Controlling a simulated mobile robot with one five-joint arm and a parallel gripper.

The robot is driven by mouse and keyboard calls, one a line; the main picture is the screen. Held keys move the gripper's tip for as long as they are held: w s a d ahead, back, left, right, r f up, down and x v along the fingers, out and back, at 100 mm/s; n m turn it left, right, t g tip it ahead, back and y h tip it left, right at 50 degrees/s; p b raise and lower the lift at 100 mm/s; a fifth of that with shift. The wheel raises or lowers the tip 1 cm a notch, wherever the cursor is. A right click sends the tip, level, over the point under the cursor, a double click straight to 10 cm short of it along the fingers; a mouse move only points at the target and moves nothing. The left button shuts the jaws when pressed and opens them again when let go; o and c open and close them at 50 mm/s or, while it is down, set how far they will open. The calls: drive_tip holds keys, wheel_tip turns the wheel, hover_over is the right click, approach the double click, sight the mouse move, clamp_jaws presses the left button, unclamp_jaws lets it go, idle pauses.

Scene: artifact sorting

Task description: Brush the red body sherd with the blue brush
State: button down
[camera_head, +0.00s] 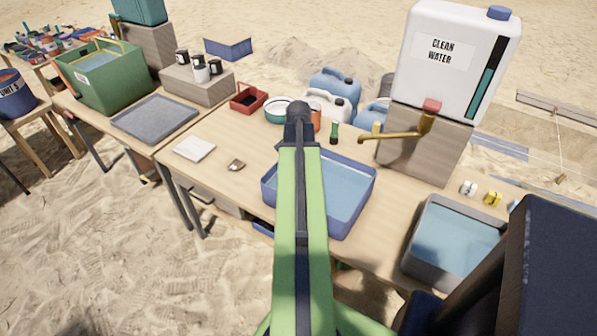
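A small reddish-brown sherd (236,165) lies on the wooden table (222,140), left of my arm. It appears to be the red body sherd. My green arm reaches up the middle of the picture. Its dark far end (299,122) stands in front of the table's back part, right of the sherd and apart from it in the picture. My gripper's fingers cannot be made out, nor whether they hold anything. I cannot make out a blue brush; my arm hides part of the table.
A blue basin of water (352,205) is partly behind my arm. A white pad (194,148) lies left of the sherd. A red tray (248,99) is at the back. A water tank (455,60) and grey basin (415,238) are at right. Bare tabletop surrounds the sherd.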

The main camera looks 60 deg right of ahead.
drive_tip(key=shift+d, duration=0.15)
drive_tip(key=shift+d, duration=1.2)
drive_tip(key=shift+a+f, duration=0.1)
drive_tip(key=shift+a, duration=1.25)
drive_tip(key=shift+d, duration=1.35)
drive_tip(key=shift+a, duration=0.1)
drive_tip(key=shift+a, duration=1.25)
drive_tip(key=shift+d, duration=0.15)
